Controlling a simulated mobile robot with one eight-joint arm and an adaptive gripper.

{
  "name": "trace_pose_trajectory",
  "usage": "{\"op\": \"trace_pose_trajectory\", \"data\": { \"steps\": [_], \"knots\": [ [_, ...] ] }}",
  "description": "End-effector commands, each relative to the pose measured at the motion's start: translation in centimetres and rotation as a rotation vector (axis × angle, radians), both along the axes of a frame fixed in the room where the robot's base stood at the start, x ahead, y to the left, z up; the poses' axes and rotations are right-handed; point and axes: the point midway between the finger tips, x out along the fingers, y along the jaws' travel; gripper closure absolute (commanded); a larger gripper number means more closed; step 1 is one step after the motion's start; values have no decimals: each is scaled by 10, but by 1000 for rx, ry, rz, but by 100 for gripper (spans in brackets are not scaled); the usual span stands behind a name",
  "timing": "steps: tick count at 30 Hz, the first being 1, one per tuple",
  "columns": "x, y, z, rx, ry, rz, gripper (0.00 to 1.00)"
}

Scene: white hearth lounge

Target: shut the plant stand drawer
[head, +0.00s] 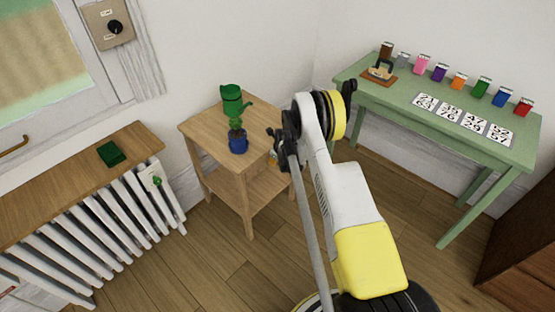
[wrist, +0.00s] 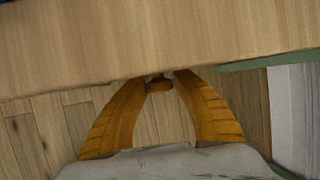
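The wooden plant stand (head: 205,130) stands in the corner left of my arm, with a lower shelf. In the wrist view, its pale wood (wrist: 160,40) fills the top. A small brown knob (wrist: 159,84) shows just below that wood's edge. My gripper (head: 278,148) is at the stand's right side, partly hidden by my arm. In the wrist view, my orange gripper fingers (wrist: 160,80) are apart, with the knob between their tips. I cannot tell whether they press on it. The drawer front is hidden in the head view, so how far out it is cannot be seen.
A green watering can (head: 232,102) and a potted plant (head: 238,142) stand on the plant stand. A radiator (head: 120,212) is at left. A green table (head: 425,122) with several jars and cards stands at right. Wooden floor is clear between them.

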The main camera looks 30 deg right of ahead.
Motion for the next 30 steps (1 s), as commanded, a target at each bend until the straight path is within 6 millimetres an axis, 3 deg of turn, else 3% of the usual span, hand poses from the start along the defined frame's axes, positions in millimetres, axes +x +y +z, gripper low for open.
{"op": "trace_pose_trajectory", "data": {
  "steps": [14,30],
  "knots": [
    [-4,1,7,-1,3,0,47],
    [-49,10,98,0,2,1,47]
  ]
}}
